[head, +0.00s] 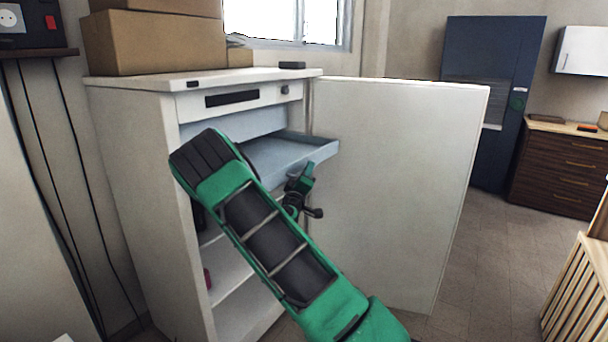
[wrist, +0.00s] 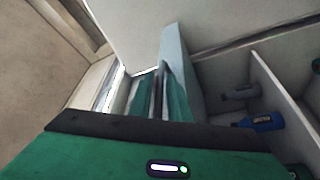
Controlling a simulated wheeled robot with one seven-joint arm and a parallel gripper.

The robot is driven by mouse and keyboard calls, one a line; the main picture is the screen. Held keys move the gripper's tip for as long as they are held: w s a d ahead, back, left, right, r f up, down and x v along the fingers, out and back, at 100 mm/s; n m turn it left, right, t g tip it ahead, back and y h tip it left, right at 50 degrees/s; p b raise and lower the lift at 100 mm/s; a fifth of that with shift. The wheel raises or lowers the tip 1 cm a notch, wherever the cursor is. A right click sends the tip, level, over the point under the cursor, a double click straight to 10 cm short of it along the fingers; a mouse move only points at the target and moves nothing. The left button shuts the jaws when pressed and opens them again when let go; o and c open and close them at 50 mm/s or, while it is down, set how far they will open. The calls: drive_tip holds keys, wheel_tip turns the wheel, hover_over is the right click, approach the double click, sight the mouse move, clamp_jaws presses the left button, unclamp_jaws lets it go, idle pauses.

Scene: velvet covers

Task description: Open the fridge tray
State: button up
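The fridge (head: 145,150) is a white cabinet with its door (head: 400,180) swung wide open to the right. A light blue tray (head: 318,153) sticks out of the upper part of the fridge, past the front opening. My gripper (head: 306,178) is at the tray's front, just below its right corner. In the wrist view the green fingers of my gripper (wrist: 158,97) are close together beside the tray's long pale blue wall (wrist: 177,60). I cannot tell whether they are clamped on that wall. My arm hides part of the tray and the fridge inside.
Lower shelves (head: 235,275) hold a few items, including a blue bottle (wrist: 262,122). Cardboard boxes (head: 150,42) stand on top of the fridge. A dark blue cabinet (head: 490,90) and a brown drawer unit (head: 560,170) are at the back right.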

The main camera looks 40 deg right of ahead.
drive_tip(key=shift+a+f, duration=0.1)
drive_tip(key=shift+a, duration=0.2)
drive_tip(key=v, duration=1)
drive_tip(key=shift+s+f, duration=0.1)
drive_tip(key=s+d+f+m+g+y, duration=0.1)
drive_tip(key=s+d+m+g, duration=0.45)
drive_tip(key=s, duration=0.25)
drive_tip(key=s+d+f+m+g, duration=0.2)
drive_tip(key=s+d+m+g, duration=0.3)
drive_tip(key=s, duration=0.4)
drive_tip(key=s+a+f+g+y, duration=0.25)
drive_tip(key=s+y, duration=0.25)
drive_tip(key=s, duration=0.4)
drive_tip(key=s+a+r+n+y, duration=0.2)
drive_tip(key=s+a+r+y, duration=0.2)
drive_tip(key=s+a+y, duration=0.6)
drive_tip(key=s+a, duration=0.6)
drive_tip(key=a, duration=0.4)
drive_tip(key=shift+n, duration=0.35)
